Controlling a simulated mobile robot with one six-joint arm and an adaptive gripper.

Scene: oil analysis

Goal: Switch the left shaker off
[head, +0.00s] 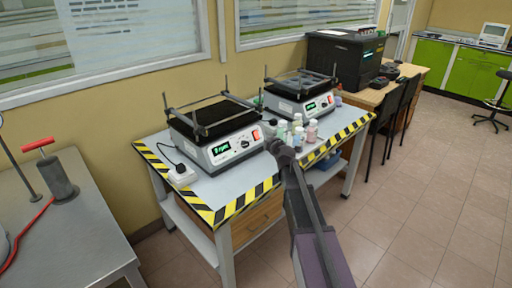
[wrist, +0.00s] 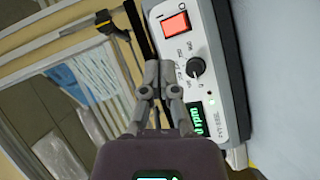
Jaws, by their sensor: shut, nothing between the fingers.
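The left shaker (head: 215,130) stands on the striped table, with a black platform on top. Its front panel has a lit green rpm display (head: 221,149), a black knob (head: 244,143) and a red rocker switch (head: 256,134). The wrist view shows the panel close and turned sideways, with the red switch (wrist: 175,24) at the top, the knob (wrist: 195,67) below it and the display (wrist: 197,117) partly hidden. My gripper (wrist: 160,66) is shut and empty, its tips beside the panel near the knob. In the head view, my gripper (head: 273,147) is in front of the shaker's right end; contact cannot be told.
The right shaker (head: 300,100) stands behind, with its own display and red switch. Several small bottles (head: 297,131) stand close to my gripper. A power plug block (head: 182,175) lies at the table's left. The front of the striped tabletop (head: 226,190) is clear.

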